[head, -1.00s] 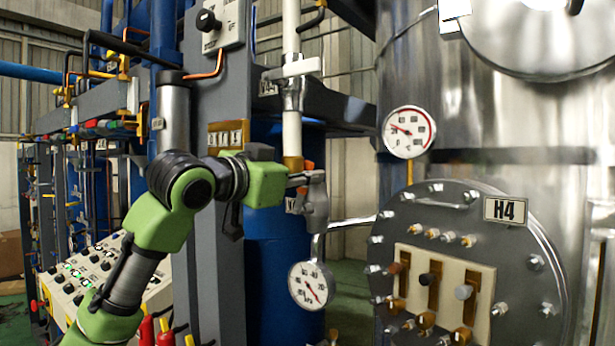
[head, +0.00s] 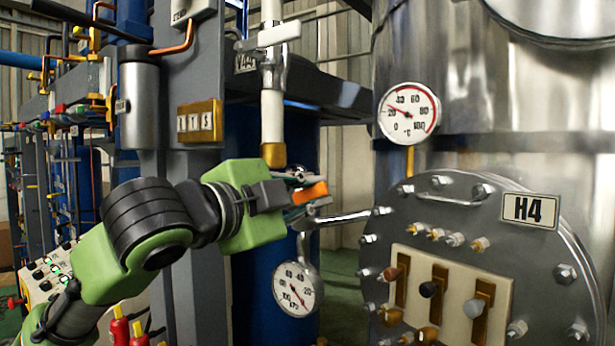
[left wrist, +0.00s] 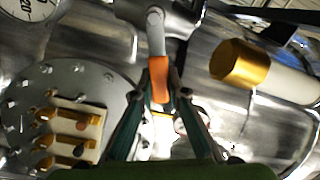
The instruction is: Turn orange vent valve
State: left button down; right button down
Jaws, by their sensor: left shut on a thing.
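The orange vent valve handle (head: 310,193) sits at the tip of my left gripper (head: 300,190) in the head view, just below the brass end of a white vertical pipe. In the left wrist view the orange handle (left wrist: 159,79) lies between the two fingertips of my left gripper (left wrist: 160,88), which are closed around it. A grey metal lever (left wrist: 155,32) runs from the orange part toward the top of that view. The gripper hides part of the valve in the head view. My right gripper is not in view.
A pressure gauge (head: 297,289) hangs just below the valve. A temperature gauge (head: 408,113) and the bolted H4 flange (head: 500,260) with several switches stand to the right. The white pipe with a brass end (head: 273,154) is close above my left gripper.

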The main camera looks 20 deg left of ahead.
pick_arm(q)
jog(key=shift+d+f+m+p, duration=0.15)
jog(key=shift+f+m+p, duration=0.15)
jog(key=shift+f+m, duration=0.65)
jog(key=shift+d+f+m+p, duration=0.2)
jog(key=shift+f+m, duration=0.35)
jog(key=shift+m, duration=0.7)
jog(key=shift+f, duration=0.1)
jog(key=c, duration=2)
grip_release()
jog(key=shift+o, duration=0.2)
jog(key=shift+s+a, duration=0.1)
jog(key=v, duration=1.2)
